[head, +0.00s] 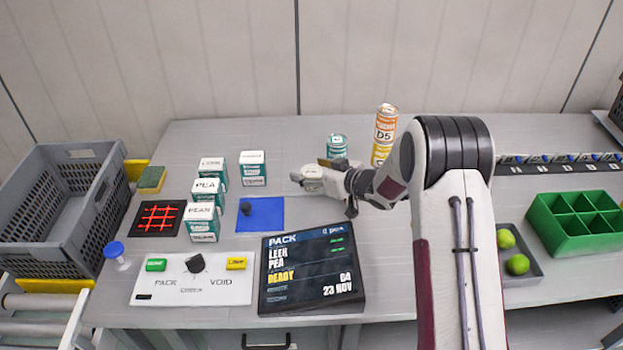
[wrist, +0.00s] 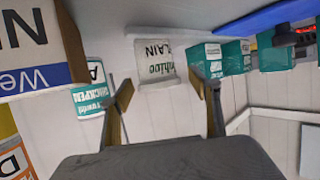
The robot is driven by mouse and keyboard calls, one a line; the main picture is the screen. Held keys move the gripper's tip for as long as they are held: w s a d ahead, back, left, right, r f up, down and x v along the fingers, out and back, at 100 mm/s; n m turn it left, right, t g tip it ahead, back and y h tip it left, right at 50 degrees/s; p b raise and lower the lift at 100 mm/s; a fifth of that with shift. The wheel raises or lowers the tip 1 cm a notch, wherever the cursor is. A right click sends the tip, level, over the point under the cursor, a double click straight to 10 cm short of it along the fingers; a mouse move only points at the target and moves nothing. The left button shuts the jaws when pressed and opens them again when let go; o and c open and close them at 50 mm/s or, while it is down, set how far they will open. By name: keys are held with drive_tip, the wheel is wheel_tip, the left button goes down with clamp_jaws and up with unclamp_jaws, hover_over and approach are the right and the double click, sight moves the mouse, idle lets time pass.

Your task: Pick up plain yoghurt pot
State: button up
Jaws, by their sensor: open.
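The plain yoghurt pot (wrist: 158,68) is white with dark, upside-down lettering ending in "LAIN". In the wrist view it stands just beyond and between my two brown fingertips. My gripper (wrist: 165,98) is open, with a finger on either side and no clear contact with the pot. In the head view my gripper (head: 326,177) reaches in from the right at the middle of the table. A small white shape at its tip (head: 312,173) appears to be the pot, partly hidden by the gripper.
A teal can (head: 337,147) stands close behind my gripper, and orange and yellow cans (head: 385,128) are stacked behind right. White-and-teal boxes (head: 203,222) stand left, beyond a blue mat (head: 268,214). A dark display (head: 311,270) lies in front. A grey crate (head: 55,165) is far left.

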sight(311, 170)
drive_tip(key=shift+c, duration=0.4)
drive_tip(key=c, duration=1.2)
drive_tip(key=shift+c, duration=0.2)
drive_tip(key=shift+r, duration=0.15)
drive_tip(key=shift+r, duration=4.9)
